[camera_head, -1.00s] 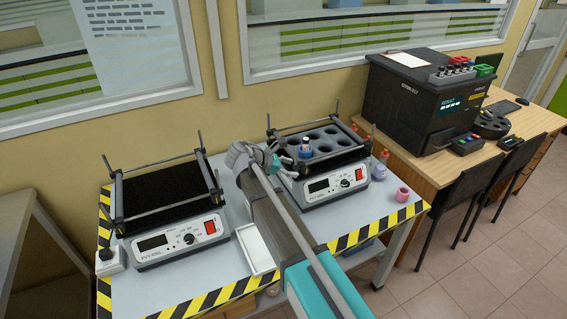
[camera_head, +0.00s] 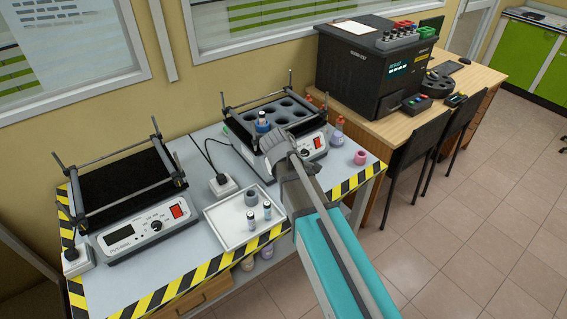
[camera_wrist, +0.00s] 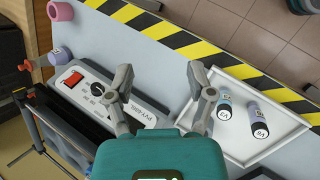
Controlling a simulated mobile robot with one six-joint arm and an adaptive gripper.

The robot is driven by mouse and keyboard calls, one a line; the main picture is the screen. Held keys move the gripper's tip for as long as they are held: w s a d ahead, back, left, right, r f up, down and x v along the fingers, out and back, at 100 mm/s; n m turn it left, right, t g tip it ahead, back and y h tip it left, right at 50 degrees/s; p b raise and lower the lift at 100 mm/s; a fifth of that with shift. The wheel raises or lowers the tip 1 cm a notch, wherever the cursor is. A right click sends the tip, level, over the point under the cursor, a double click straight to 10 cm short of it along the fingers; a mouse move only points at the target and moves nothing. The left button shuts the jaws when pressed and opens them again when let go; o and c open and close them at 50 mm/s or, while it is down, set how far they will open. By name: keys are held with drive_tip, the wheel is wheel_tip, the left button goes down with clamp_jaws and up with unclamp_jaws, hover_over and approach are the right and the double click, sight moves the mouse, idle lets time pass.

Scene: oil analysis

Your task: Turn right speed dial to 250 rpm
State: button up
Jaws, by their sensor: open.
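The right shaker (camera_head: 313,148) stands at the back right of the bench, its rack of round wells on top. My arm covers much of its front panel in the head view, and the dial is hidden there. In the wrist view the panel shows a red switch (camera_wrist: 74,79) and the dark speed dial (camera_wrist: 98,89). The display is not visible, so the speed cannot be read. My gripper (camera_wrist: 160,78) is open and empty, its fingers wide apart. Its left finger is close beside the dial in that picture; contact cannot be told.
A second shaker (camera_head: 130,232) stands at the left. A white tray (camera_head: 225,227) with small vials lies at the front; it shows in the wrist view (camera_wrist: 245,150). A blue-capped bottle (camera_head: 262,123) stands in the rack. A pink ring (camera_head: 361,157) sits at the right.

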drive_tip(key=s+d+f+m+g+y, duration=0.1)
drive_tip(key=s+d+f+m+y, duration=0.1)
drive_tip(key=s+d+m+y, duration=0.3)
drive_tip(key=s+d+m, duration=0.3)
drive_tip(key=s+m, duration=0.3)
drive_tip(key=shift+d+f+y, duration=0.25)
drive_tip(key=shift+y, duration=0.15)
drive_tip(key=shift+c, duration=0.8)
